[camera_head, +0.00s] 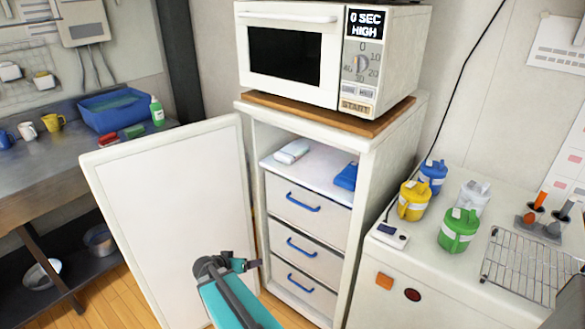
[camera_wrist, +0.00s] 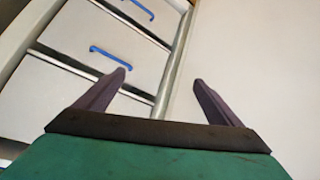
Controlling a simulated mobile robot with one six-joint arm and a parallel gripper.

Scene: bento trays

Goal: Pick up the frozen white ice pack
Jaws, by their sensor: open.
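A white ice pack (camera_head: 292,151) lies on the left of the top shelf of the open white cabinet (camera_head: 384,150), above the drawers. A blue pack (camera_head: 346,176) lies on the same shelf at its right front edge. My gripper (camera_head: 252,264) is low in front of the cabinet, below the shelf and apart from both packs. In the wrist view my gripper (camera_wrist: 160,95) has its two dark fingers spread with nothing between them. That view shows drawer fronts with blue handles (camera_wrist: 110,57) and a pale panel; neither pack shows there.
The cabinet's open door (camera_head: 170,215) stands to the left of my gripper. A microwave (camera_head: 325,55) sits on a wooden board above the shelf. Lidded jugs (camera_head: 459,230) and a wire rack (camera_head: 530,265) stand on the right counter. A sink bench (camera_head: 50,160) is at the left.

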